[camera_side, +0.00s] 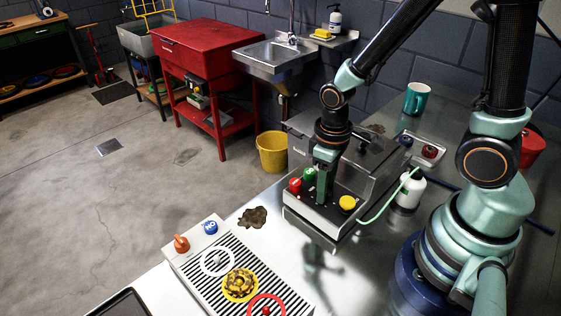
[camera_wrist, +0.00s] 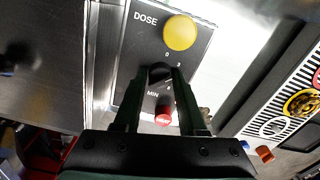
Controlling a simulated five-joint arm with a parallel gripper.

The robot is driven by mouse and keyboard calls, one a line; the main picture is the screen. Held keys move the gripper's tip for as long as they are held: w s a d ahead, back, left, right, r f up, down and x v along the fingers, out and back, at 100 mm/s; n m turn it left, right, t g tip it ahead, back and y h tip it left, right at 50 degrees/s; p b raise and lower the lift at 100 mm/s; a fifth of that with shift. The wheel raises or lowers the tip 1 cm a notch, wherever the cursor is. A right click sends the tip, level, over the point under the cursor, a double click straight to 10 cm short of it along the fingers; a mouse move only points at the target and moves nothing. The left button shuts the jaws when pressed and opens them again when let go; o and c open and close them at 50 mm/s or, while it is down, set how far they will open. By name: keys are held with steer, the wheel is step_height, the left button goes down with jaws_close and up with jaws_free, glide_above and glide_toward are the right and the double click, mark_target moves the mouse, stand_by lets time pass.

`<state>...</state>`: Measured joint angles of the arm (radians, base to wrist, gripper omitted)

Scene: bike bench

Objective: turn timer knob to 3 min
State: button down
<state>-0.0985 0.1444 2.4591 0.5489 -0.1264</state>
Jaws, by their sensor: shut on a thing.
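The timer knob (camera_wrist: 159,73) is a small dark knob on a black panel, with the numbers and the word MIN printed around it in the wrist view. My gripper (camera_wrist: 157,80) is shut on it, one finger on each side. In the side view my gripper (camera_side: 323,195) reaches down to the control panel (camera_side: 330,213) of a steel machine and hides the knob. The knob's pointer is too dark and small to read. A yellow button (camera_wrist: 180,32) marked DOSE and a red button (camera_wrist: 163,115) sit on either side of the knob.
On the panel are a red button (camera_side: 295,185), a green button (camera_side: 309,174) and a yellow button (camera_side: 347,203). A white bottle (camera_side: 410,190) with a green hose stands right of the machine. A striped tray (camera_side: 225,265) with parts lies in front. A teal mug (camera_side: 416,99) stands behind.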

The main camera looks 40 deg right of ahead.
steer(key=c, duration=0.5)
jaws_free()
steer(key=shift+w+d, duration=0.1)
steer(key=shift+w, duration=0.15)
steer(key=shift+s, duration=0.1)
step_height(320, 180, up, 12)
steer(key=shift+r, duration=0.1)
steer(key=r+m+t, duration=0.1)
steer(key=r+t, duration=0.1)
steer(key=d+r+t, duration=0.1)
steer(key=r+t, duration=0.1)
steer(key=r, duration=0.1)
steer(key=w+d+r+m+t, duration=0.1)
steer(key=r, duration=0.1)
steer(key=shift+d+r+m+t, duration=0.2)
steer(key=shift+d+m+t, duration=0.1)
steer(key=shift+t, duration=0.1)
